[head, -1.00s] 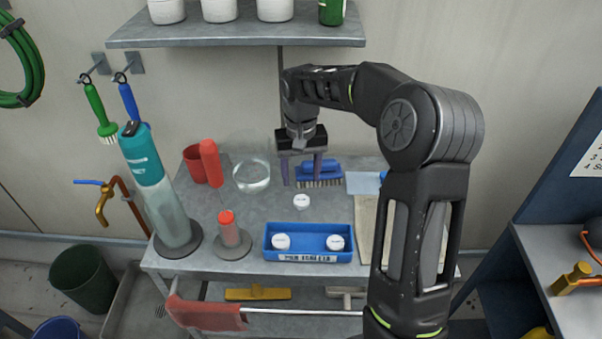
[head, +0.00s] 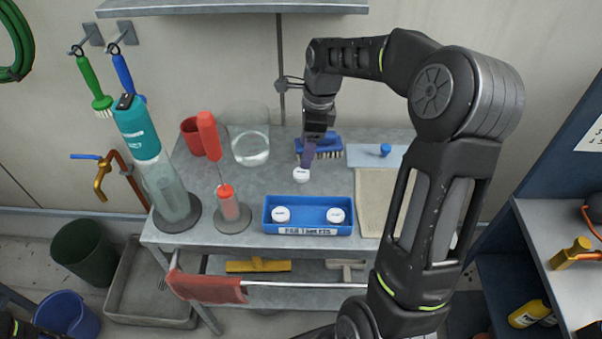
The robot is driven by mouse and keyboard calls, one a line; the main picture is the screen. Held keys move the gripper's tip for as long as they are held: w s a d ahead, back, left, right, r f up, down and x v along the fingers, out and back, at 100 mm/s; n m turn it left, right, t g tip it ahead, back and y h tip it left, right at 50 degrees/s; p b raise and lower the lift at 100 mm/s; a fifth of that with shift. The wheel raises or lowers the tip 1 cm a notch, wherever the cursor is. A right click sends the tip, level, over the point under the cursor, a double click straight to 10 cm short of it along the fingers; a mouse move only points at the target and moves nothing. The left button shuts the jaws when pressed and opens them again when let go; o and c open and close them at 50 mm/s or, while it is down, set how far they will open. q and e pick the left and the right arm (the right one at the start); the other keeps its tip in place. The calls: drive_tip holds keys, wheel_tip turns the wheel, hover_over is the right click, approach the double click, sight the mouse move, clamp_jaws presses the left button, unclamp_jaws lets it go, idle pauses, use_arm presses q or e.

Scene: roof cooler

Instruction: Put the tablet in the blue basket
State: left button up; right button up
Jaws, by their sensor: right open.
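A white round tablet (head: 301,175) lies on the grey table top, behind the blue basket. The blue basket (head: 308,230) is a shallow tray with a label on its front, and two similar white tablets (head: 281,214) sit inside it, one at each end. My right gripper (head: 308,163) points down just above and behind the loose tablet, turned nearly edge-on, with its jaws open. I cannot tell whether its fingertips touch the tablet.
A blue brush (head: 330,146) lies behind the gripper. A glass beaker (head: 250,148), a red cup (head: 192,137) and a red-topped cylinder (head: 228,205) stand to the left. A shelf (head: 230,8) hangs above.

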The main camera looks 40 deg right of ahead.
sight(301, 172)
drive_tip(key=shift+m, duration=0.3)
drive_tip(key=shift+w+a+f, duration=0.1)
drive_tip(key=shift+f, duration=1.2)
drive_tip(key=shift+a+f+p, duration=0.15)
drive_tip(key=shift+f+p, duration=0.4)
drive_tip(key=f, duration=0.2)
drive_tip(key=f+p, duration=0.1)
drive_tip(key=f, duration=0.1)
drive_tip(key=shift+w+a, duration=0.15)
drive_tip(key=shift+a, duration=0.05)
